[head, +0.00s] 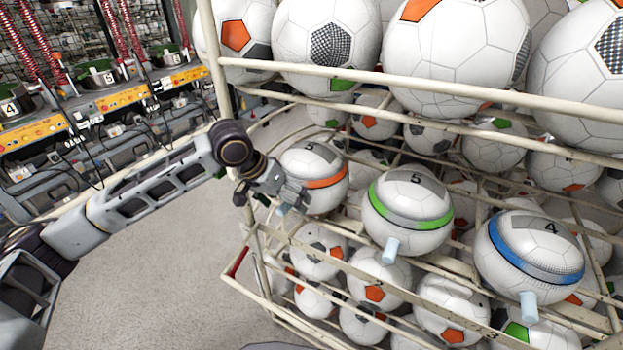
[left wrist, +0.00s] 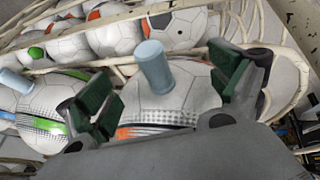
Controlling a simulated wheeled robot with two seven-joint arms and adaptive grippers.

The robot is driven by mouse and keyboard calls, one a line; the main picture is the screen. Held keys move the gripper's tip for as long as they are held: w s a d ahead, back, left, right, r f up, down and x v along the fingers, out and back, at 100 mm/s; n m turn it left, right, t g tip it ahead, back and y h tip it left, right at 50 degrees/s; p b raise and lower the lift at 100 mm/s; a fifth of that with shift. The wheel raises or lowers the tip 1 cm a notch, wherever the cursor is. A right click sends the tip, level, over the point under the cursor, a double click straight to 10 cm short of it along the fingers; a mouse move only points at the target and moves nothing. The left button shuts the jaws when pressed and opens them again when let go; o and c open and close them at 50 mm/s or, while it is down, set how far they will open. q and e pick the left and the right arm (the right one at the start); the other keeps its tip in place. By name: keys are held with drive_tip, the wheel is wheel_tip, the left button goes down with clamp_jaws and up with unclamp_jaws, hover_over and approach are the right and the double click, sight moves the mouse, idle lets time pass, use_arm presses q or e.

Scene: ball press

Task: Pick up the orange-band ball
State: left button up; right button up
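The orange-band ball (head: 322,163) is white with a dark patch marked 5 and rests in the rack, left of the green-band ball (head: 412,208) and the blue-band ball (head: 535,258). A pale blue peg sticks out of its near side. My left gripper (head: 283,193) is at the ball's left side. In the left wrist view the orange-band ball (left wrist: 175,95) and its peg (left wrist: 154,66) show between the parted, green-padded fingers of my left gripper (left wrist: 166,82). The gripper is open; whether a finger touches the ball I cannot tell. My right gripper is not in view.
A cream wire rack (head: 213,60) holds many plain balls above and below the banded ones. Its bars run close around my left gripper. At the left stands a machine bench (head: 120,97) with red springs. Grey floor (head: 170,270) lies clear between.

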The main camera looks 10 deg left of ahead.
use_arm(q)
drive_tip(key=shift+s, duration=0.1)
drive_tip(key=c, duration=0.7)
clamp_jaws()
drive_tip(key=shift+r, duration=0.1)
